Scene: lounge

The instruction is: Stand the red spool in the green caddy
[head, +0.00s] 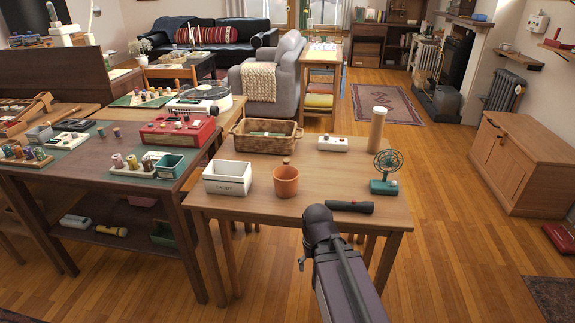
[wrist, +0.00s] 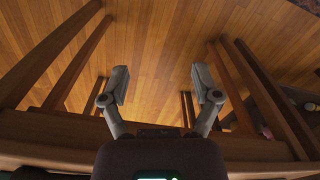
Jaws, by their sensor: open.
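Small spools of several colours stand on a white rack (head: 143,173) on the dark left table, and more stand on a tray further left. They are too small for me to tell surely which is the red spool. A teal-green open caddy (head: 168,166) sits right of the white rack and looks empty. My gripper (wrist: 158,86) is open and empty in the wrist view, with bare floor between its fingers. In the head view my arm is at the front of the right table, well right of the spools, and hides most of the gripper.
The right table (head: 325,180) bears a white box (head: 227,178), a terracotta pot (head: 286,182), a basket (head: 265,147), a flashlight (head: 349,207) and a green fan (head: 385,170). A red case (head: 178,131) stands behind the caddy. Open floor (head: 450,240) lies right. Table legs flank the gripper in the wrist view.

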